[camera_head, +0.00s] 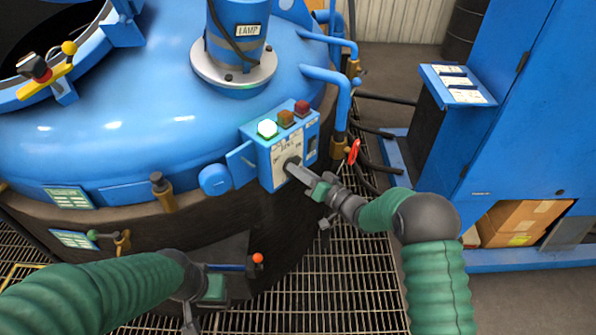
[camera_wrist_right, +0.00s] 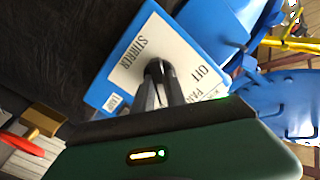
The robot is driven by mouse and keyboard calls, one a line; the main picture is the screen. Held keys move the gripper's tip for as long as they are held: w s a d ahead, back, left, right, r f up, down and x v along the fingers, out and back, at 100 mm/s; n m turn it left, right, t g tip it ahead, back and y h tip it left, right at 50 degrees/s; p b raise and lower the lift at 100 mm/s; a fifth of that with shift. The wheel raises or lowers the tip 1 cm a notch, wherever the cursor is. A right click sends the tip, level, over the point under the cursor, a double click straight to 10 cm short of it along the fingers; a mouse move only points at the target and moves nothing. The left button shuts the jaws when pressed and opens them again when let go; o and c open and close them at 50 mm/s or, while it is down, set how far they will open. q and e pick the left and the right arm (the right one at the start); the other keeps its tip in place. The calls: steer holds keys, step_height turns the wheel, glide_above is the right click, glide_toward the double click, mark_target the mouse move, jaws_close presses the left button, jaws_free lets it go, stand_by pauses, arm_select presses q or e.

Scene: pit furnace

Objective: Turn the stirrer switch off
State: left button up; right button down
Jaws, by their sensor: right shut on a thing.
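The blue stirrer control box (camera_head: 264,158) is mounted on the side of the big blue furnace vessel. Its white label (camera_wrist_right: 132,56) reads STIRRER and OFF in the right wrist view. My right gripper (camera_head: 293,166) is at the box face, shut on the dark stirrer switch knob (camera_wrist_right: 156,68). The fingertips cover most of the knob, so its exact pointing direction cannot be told. On top of the box, a pale green-white lamp (camera_head: 267,128) is lit, beside an orange lamp (camera_head: 286,118) and a red lamp (camera_head: 302,107). My left gripper (camera_head: 190,322) is low at the bottom edge, away from the box, with its fingers partly cut off.
A red-handled valve (camera_head: 353,152) and blue pipes (camera_head: 342,95) stand close right of the box. A blue cabinet (camera_head: 530,110) is at the right. A lever with an orange knob (camera_head: 258,258) is near my left gripper. Metal grating (camera_head: 330,275) lies below.

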steer(key=shift+s+a+f+n+b, duration=0.15)
steer(key=shift+n+b, duration=2.25)
steer(key=shift+n, duration=1.65)
steer(key=shift+f+n+b, duration=0.1)
steer(key=shift+n+b, duration=2.25)
steer(key=shift+n, duration=1.7)
steer(key=c, duration=1.4)
jaws_free()
steer(key=shift+r, duration=0.1)
steer(key=shift+o, duration=0.2)
steer(key=p+v, duration=0.1)
steer(key=v, duration=1.6)
steer(key=shift+p, duration=0.35)
